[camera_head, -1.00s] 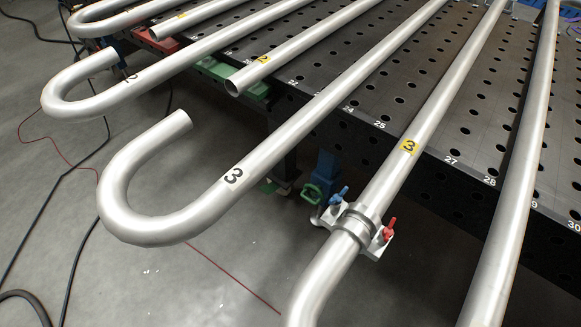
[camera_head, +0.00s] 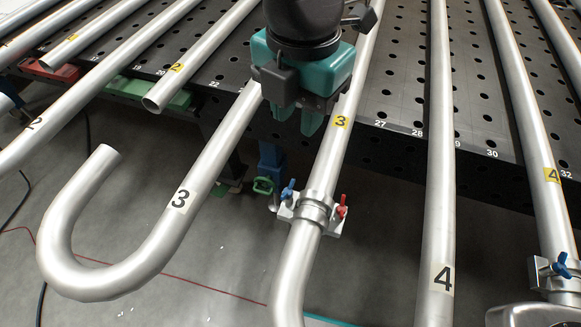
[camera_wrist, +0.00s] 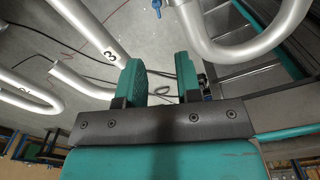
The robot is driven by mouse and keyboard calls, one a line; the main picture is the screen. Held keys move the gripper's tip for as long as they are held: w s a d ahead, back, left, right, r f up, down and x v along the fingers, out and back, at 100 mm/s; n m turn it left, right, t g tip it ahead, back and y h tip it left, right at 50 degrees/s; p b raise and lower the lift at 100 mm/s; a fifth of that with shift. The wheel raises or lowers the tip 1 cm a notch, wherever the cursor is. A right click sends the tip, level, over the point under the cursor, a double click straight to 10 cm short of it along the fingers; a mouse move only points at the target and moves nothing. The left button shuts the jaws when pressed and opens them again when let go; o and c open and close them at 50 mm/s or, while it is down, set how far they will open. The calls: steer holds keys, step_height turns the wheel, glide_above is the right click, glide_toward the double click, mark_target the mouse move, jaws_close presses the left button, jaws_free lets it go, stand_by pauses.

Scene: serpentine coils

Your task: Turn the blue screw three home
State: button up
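The blue screw (camera_head: 289,188) sits on the left side of a clamp (camera_head: 313,212) around the pipe with the yellow 3 label (camera_head: 340,122). It looks like a small wing screw, standing up from the clamp. A red screw (camera_head: 342,205) is on the clamp's right side. My gripper (camera_head: 298,117) is above and behind the clamp in the head view, apart from it, with its teal fingers pointing down. In the wrist view the fingers (camera_wrist: 160,82) stand apart with nothing between them. A small blue piece (camera_wrist: 157,6) shows at the top there; I cannot tell which screw it is.
A second blue screw (camera_head: 562,266) is on a clamp by the yellow 4 label at the right. A hooked pipe with a black 3 (camera_head: 180,198) lies left of the clamp, and a pipe with a black 4 (camera_head: 441,200) right. The perforated black table (camera_head: 480,110) lies behind.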

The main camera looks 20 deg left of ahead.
mark_target(288, 187)
steer(key=shift+n, duration=0.7)
steer(key=f+p, duration=0.1)
steer(key=f, duration=0.5)
steer(key=a+f+p, duration=0.1)
steer(key=f, duration=1)
steer(key=shift+s+a+f+p, duration=0.2)
steer(key=shift+s+f+p, duration=0.1)
steer(key=shift+f+p, duration=0.1)
jaws_close()
